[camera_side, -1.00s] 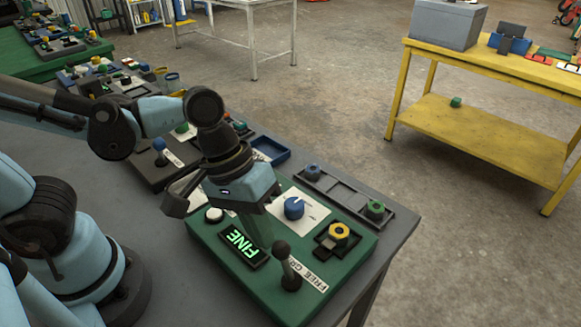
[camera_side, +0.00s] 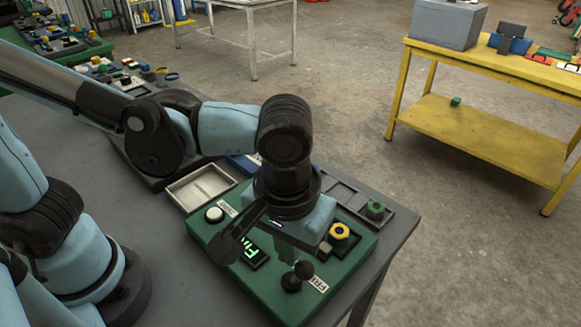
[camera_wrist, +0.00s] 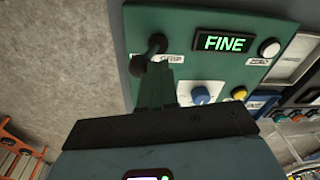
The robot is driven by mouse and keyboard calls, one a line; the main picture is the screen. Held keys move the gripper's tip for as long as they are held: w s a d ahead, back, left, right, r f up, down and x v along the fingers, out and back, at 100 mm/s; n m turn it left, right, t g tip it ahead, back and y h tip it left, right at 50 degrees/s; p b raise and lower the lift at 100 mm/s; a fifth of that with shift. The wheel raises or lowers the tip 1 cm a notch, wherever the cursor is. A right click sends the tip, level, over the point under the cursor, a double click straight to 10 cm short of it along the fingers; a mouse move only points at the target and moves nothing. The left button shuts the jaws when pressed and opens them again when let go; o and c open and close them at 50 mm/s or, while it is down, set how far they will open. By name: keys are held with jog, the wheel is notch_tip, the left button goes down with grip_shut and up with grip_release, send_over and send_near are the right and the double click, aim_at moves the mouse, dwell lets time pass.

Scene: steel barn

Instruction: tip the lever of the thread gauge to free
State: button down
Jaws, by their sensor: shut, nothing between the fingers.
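The thread gauge (camera_side: 225,255) is a green box with a lit display reading FINE (camera_wrist: 224,43). The rest of the label is hidden. My gripper (camera_side: 288,258) is shut and empty, pointing down just left of the lever ball; I cannot tell if it touches. In the wrist view my fingertips (camera_wrist: 158,78) are beside the lever.
The bench's right edge is close by.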

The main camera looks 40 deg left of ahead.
jog(key=shift+d, duration=0.5)
jog(key=shift+r, duration=0.15)
notch_tip(320, 180, up, 13)
jog(key=s, duration=0.2)
jog(key=w+a+f+m+t, duration=0.1)
jog(key=w+a+f+t, duration=0.1)
jog(key=a, duration=0.5)
jog(key=w+a+f+m+t, duration=0.1)
jog(key=w+a+f+t, duration=0.1)
jog(key=a+f, duration=0.3)
jog(key=w+a+f+t, duration=0.2)
jog(key=w+a+f, duration=0.1)
jog(key=a, duration=0.7)
jog(key=shift+w+a+f+m+h, duration=0.3)
jog(key=shift+w+a+f+m, duration=0.1)
jog(key=shift+w, duration=0.25)
